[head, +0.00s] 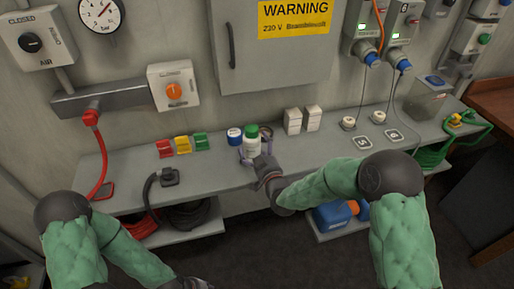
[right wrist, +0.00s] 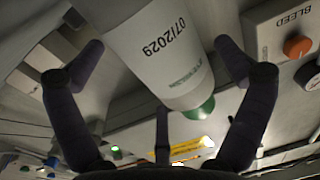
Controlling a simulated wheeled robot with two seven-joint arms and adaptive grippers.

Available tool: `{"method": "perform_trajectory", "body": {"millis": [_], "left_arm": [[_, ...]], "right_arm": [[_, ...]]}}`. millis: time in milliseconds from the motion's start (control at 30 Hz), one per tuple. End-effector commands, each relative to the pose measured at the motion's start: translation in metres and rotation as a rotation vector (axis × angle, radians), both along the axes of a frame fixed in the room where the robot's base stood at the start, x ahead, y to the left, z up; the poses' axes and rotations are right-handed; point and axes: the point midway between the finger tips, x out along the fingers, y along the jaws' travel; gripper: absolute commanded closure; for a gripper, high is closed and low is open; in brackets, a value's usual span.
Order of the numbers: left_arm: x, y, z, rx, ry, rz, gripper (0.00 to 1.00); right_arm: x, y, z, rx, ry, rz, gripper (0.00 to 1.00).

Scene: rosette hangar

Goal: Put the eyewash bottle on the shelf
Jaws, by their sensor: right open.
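The eyewash bottle (head: 252,147), white with a green cap, stands on the grey wall ledge (head: 225,177). In the right wrist view the bottle (right wrist: 165,55) shows the print 07/2029 and lies between spread fingers. My right gripper (head: 255,156) is open at the bottle, with its fingers on either side; whether they touch it I cannot tell. The right gripper also shows in the right wrist view (right wrist: 160,95). My left gripper (head: 190,284) shows only in part at the bottom edge, and its fingers are hidden. Lower shelf boards sit under the ledge, left (head: 205,231) and right (head: 335,233).
A blue-lidded jar (head: 235,136) stands close left of the bottle. Two white boxes (head: 302,119) stand to its right. Red, yellow and green blocks (head: 183,145) lie to the left. A blue jug (head: 333,216) fills much of the lower right board; black hose (head: 190,215) lies on the left.

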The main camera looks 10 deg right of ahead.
Motion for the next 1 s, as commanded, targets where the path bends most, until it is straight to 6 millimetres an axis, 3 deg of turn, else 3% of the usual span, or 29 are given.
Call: {"method": "perform_trajectory", "body": {"millis": [233,700,1000], "left_arm": [[0.0,0.0,0.005,0.0,0.0,0.0,0.6],[0.0,0.0,0.022,0.0,0.0,0.0,0.6],[0.0,0.0,0.025,0.0,0.0,0.0,0.6]], "right_arm": [[-0.004,-0.001,0.003,0.0,0.001,0.0,0.0],[-0.091,-0.01,0.003,0.0,0.002,-0.002,0.0],[-0.118,-0.013,0.002,0.0,0.0,-0.001,0.0]]}}
